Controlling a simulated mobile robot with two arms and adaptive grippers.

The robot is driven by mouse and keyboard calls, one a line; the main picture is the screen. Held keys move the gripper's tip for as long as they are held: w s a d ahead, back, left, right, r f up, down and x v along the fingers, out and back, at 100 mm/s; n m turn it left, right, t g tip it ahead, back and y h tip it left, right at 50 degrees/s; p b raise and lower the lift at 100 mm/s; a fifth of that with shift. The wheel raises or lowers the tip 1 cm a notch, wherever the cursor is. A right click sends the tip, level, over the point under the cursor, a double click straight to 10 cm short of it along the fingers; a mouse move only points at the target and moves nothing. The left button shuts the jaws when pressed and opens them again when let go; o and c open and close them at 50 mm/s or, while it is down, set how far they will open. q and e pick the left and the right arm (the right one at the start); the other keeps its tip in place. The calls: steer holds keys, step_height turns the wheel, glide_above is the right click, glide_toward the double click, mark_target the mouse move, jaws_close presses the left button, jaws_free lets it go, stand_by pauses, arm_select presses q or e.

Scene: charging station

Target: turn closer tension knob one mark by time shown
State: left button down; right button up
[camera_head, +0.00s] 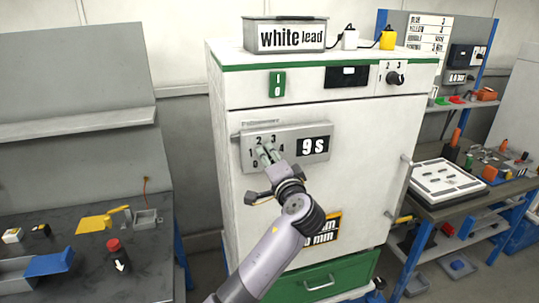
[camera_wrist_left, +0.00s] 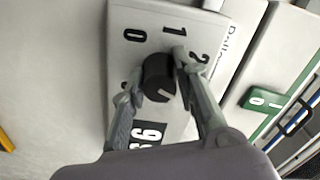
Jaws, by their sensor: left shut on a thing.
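The closer tension knob (camera_wrist_left: 157,75) is a dark round knob on a grey closer box (camera_head: 318,131) on the front of the white cabinet. My left gripper (camera_wrist_left: 156,80) has one finger on each side of the knob and is shut on it. A small light mark shows on the knob, and the numbers 0, 1 and 2 show around it in the left wrist view. In the head view, the fingers of my left gripper (camera_head: 268,156) hide most of the knob. The time display (camera_head: 312,146) beside it reads "9 s". My right gripper is not in view.
The cabinet (camera_head: 350,150) has another knob (camera_head: 394,78) at the top right and a green switch plate (camera_head: 277,83) at the top left. A door handle (camera_head: 398,187) sticks out at right. Cluttered benches stand left (camera_head: 150,262) and right (camera_head: 430,205).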

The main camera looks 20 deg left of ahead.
arm_select(q)
steer(key=shift+m, duration=0.6)
steer(key=c, duration=1.3)
jaws_free()
steer(key=shift+d, duration=0.1)
steer(key=v, duration=1.2)
